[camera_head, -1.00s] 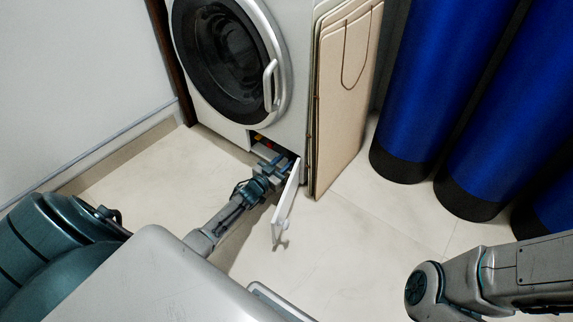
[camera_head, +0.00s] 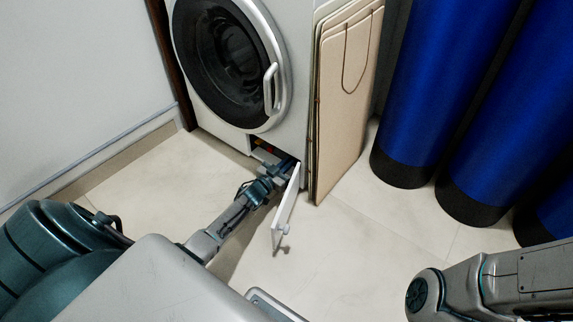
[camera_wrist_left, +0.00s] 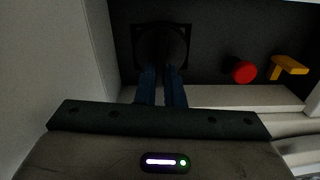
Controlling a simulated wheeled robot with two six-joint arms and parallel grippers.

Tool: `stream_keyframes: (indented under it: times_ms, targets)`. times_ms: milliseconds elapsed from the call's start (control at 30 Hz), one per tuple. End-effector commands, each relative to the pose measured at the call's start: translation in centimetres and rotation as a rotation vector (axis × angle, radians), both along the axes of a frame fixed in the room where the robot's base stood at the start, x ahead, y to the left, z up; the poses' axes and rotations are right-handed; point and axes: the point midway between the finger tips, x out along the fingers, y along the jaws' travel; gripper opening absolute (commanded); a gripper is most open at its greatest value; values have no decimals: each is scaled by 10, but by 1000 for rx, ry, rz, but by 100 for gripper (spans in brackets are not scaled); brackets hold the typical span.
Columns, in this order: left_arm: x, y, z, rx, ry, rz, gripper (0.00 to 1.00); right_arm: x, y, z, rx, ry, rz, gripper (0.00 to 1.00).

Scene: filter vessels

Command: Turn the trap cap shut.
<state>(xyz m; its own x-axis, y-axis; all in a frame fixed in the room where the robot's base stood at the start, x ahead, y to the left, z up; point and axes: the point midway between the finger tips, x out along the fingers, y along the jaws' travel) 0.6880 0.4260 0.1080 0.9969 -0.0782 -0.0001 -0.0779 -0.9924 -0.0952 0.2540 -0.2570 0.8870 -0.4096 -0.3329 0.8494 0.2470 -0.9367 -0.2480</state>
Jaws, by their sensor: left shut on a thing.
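The trap cap (camera_wrist_left: 160,45) is a dark round shape on a dark square plate inside the low compartment, seen in the left wrist view. My left gripper (camera_wrist_left: 161,80) has its two blue fingers shut on the cap's near side; the dark cap is hard to make out against the dark back. In the head view my left gripper (camera_head: 276,166) reaches into the compartment under the washing machine (camera_head: 230,65), and its tips are hidden there. Of my right arm only a link shows at the lower right; its gripper is out of view.
The compartment's white door (camera_head: 286,212) hangs open right beside my left gripper. A red knob (camera_wrist_left: 244,71) and a yellow handle (camera_wrist_left: 289,65) sit to the right of the cap. Folded boards (camera_head: 345,95) lean beside the machine; blue cylinders (camera_head: 440,90) stand at the right.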

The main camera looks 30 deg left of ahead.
Motion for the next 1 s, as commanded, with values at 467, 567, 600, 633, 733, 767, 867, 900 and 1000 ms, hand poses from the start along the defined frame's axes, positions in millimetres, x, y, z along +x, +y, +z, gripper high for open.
stream_keyframes:
  times_ms: [467,567,600,633,733,767,867,900,1000]
  targets:
    - [0,-4,-2,305,-25,0,0,0,0,-3,0,0,0,36]
    - [-1,-5,-3,401,-32,-1,0,0,0,-5,0,0,0,36]
    - [-1,-6,-3,440,-35,-1,0,0,0,-5,0,0,0,36]
    - [-1,-6,-3,468,-37,-1,0,0,0,-6,0,0,0,36]
    - [-1,-7,-4,562,-44,0,0,0,0,-8,0,0,0,36]
    - [-1,-7,-4,591,-46,0,0,0,0,-9,0,0,1,36]
    - [-1,-8,-6,686,-54,-1,0,0,0,-12,0,0,1,36]
    - [-1,-9,-6,724,-57,-1,0,0,0,-13,-1,1,1,36]
    - [-1,-9,-7,818,-64,-1,0,0,0,-16,-1,1,1,36]
